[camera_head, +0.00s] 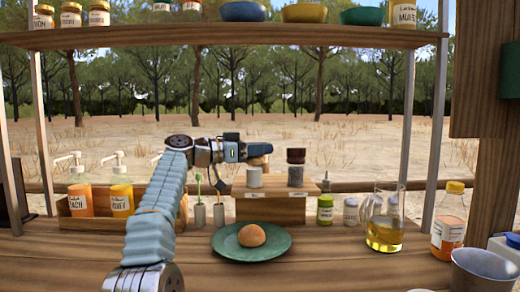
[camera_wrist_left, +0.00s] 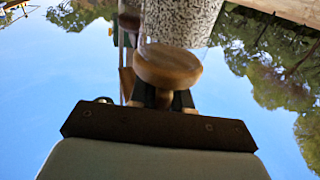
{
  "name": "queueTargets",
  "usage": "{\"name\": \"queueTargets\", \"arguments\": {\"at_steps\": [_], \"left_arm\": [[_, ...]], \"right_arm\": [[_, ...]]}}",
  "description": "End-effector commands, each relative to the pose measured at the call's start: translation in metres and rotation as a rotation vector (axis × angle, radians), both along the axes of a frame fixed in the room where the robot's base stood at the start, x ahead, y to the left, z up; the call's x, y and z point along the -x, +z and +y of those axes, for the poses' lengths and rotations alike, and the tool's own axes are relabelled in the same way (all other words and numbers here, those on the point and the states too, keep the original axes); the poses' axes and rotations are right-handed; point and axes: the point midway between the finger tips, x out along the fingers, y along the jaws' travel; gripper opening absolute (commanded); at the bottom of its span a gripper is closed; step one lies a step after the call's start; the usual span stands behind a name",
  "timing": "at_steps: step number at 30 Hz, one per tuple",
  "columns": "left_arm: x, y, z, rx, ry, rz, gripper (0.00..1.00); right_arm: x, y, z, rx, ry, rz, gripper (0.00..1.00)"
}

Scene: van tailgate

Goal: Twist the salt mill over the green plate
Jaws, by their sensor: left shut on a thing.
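The salt mill (camera_head: 254,178) has a pale body and a light wooden top. It appears to stand upright on the wooden riser, behind the green plate. My left gripper (camera_head: 260,152) is shut on its wooden top and hides part of it. In the left wrist view the round wooden top (camera_wrist_left: 167,66) sits between the finger ends, with the speckled body (camera_wrist_left: 180,18) beyond it. The green plate (camera_head: 225,245) lies on the counter with a round bun (camera_head: 251,235) on it. My right gripper is out of view.
A dark-topped mill (camera_head: 296,176) stands close to the right on the riser (camera_head: 270,209). An oil jug (camera_head: 385,232), a bottle (camera_head: 449,222) and a metal bucket (camera_head: 484,270) stand at the right. A bottle crate (camera_head: 90,224) is at the left. A loaded shelf (camera_head: 220,37) hangs above.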

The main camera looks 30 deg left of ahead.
Motion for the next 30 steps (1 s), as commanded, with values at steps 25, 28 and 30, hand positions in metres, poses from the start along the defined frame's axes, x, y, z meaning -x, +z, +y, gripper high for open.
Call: {"name": "queueTargets", "arguments": {"at_steps": [25, 28, 30], "left_arm": [[0.031, -0.003, 0.027, 0.0, 0.004, 0.001, 0.38], [0.052, -0.003, 0.043, 0.0, 0.006, 0.001, 0.38], [0.065, -0.003, 0.053, 0.0, 0.005, 0.002, 0.38]], "right_arm": [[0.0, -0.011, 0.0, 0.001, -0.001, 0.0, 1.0], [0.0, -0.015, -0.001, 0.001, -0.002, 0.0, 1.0], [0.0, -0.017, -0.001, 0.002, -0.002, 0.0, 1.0]]}}
